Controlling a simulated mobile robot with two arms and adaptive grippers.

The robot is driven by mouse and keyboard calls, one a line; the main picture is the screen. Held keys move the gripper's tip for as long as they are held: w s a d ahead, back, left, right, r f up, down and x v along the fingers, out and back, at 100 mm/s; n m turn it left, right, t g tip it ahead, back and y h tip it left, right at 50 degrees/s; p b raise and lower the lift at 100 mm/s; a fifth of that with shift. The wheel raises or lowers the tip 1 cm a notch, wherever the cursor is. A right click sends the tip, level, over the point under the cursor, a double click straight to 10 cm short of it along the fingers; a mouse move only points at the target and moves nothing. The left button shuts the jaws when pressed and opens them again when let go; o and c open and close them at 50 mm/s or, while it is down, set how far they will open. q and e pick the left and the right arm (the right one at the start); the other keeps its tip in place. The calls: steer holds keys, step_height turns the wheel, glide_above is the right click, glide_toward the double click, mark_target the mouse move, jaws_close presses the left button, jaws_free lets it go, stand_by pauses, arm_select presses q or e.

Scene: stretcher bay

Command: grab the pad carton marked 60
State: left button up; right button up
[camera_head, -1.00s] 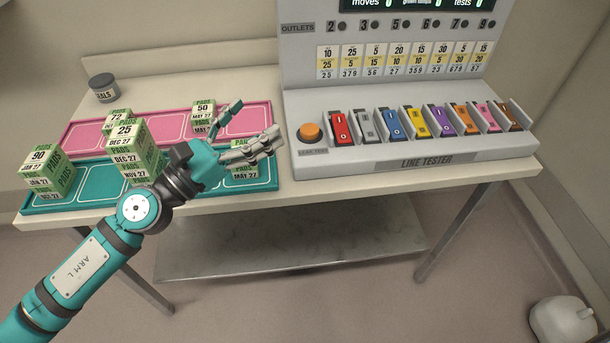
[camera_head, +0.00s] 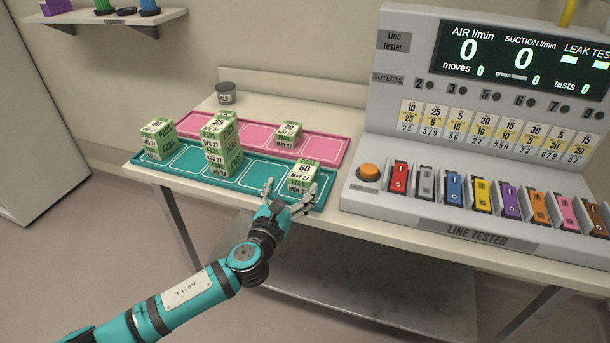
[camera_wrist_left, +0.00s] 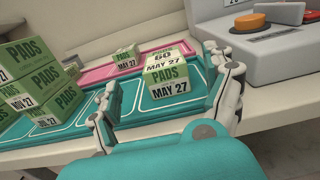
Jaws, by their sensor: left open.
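My left gripper (camera_head: 290,189) is open and empty at the tray's front edge. Its fingers are spread on the near side of the carton; I cannot tell whether either touches it. My right gripper is not in view.
Other pad cartons stand in stacks to the left on the teal tray, and one marked 50 (camera_head: 288,134) is on the pink tray (camera_head: 325,152). A grey tin (camera_head: 226,94) stands behind. The line tester (camera_head: 450,215) stands close on the right.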

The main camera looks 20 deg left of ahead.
mark_target(304, 169)
arm_select(q)
steer(key=w, duration=0.3)
steer(key=shift+w+d, duration=0.15)
steer(key=shift+w, duration=0.2)
steer(key=w, duration=0.5)
steer(key=shift+d+f, duration=0.2)
steer(key=shift+f, duration=0.05)
steer(key=shift+s, duration=0.15)
steer(key=shift+c, duration=0.4)
steer(key=c, duration=1.3)
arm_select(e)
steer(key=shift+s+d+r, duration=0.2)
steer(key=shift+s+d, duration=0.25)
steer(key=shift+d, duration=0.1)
